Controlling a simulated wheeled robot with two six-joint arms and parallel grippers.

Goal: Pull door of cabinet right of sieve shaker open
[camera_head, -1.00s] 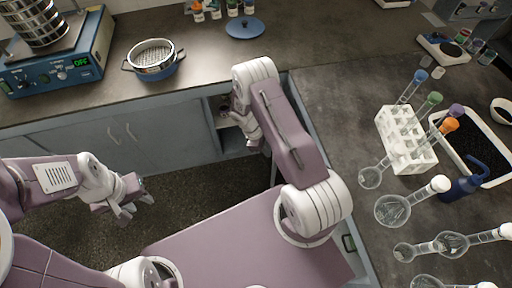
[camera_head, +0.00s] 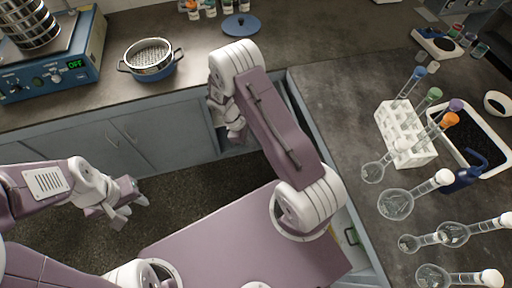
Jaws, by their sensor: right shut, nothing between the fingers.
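The sieve shaker (camera_head: 62,75) is a blue unit with a lit display and a stack of metal sieves, on the counter at the upper left. Right of it, below the counter, a grey cabinet (camera_head: 237,146) shows a gap into its interior. My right gripper (camera_head: 236,136) is in front of this gap, shut and empty; my forearm hides part of the cabinet. The cabinet's door and its handle cannot be made out clearly. My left gripper (camera_head: 130,212) is open and empty above the dark floor, away from the cabinet.
Closed grey doors (camera_head: 122,140) with curved handles line the counter front at left. A sieve pan (camera_head: 151,60) and blue lid (camera_head: 243,26) are on the back counter. A test-tube rack (camera_head: 405,135) and several flasks (camera_head: 397,203) crowd the right counter.

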